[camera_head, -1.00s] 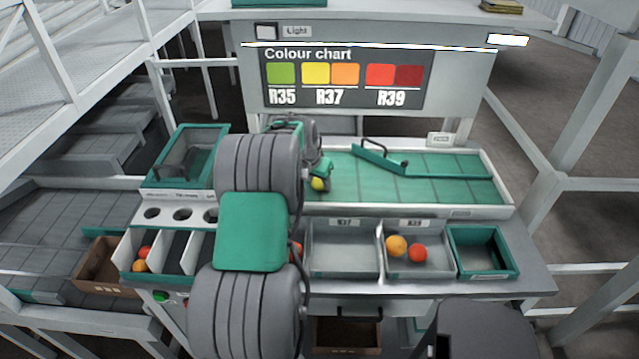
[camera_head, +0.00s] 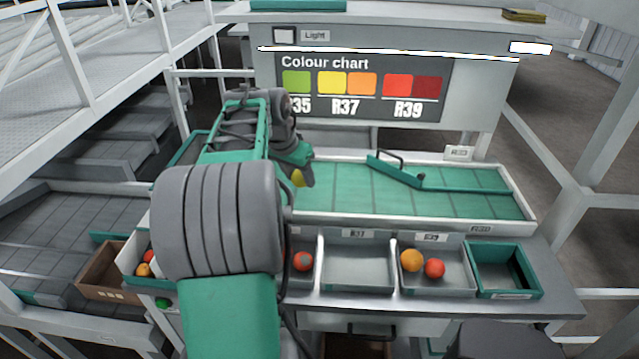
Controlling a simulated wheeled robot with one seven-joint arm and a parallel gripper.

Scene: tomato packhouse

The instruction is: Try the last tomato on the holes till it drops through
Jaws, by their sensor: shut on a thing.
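My gripper (camera_head: 297,168) is shut on a yellow tomato (camera_head: 299,178), held over the left end of the green sorting mat (camera_head: 340,196). Only part of the tomato shows beside the jaws. The panel with the round holes is hidden behind my arm now. Red and orange tomatoes (camera_head: 145,262) lie in the left compartment below that panel. A red tomato (camera_head: 303,261) lies in the tray just right of my arm. An orange tomato (camera_head: 411,260) and a red tomato (camera_head: 434,268) lie in the R39 tray (camera_head: 462,281).
The R37 tray (camera_head: 357,276) is empty. A green-rimmed bin (camera_head: 509,293) stands at the right end. A green hinged bar with a handle (camera_head: 400,173) lies across the mat. The colour chart (camera_head: 362,85) stands behind. The mat's right part is clear.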

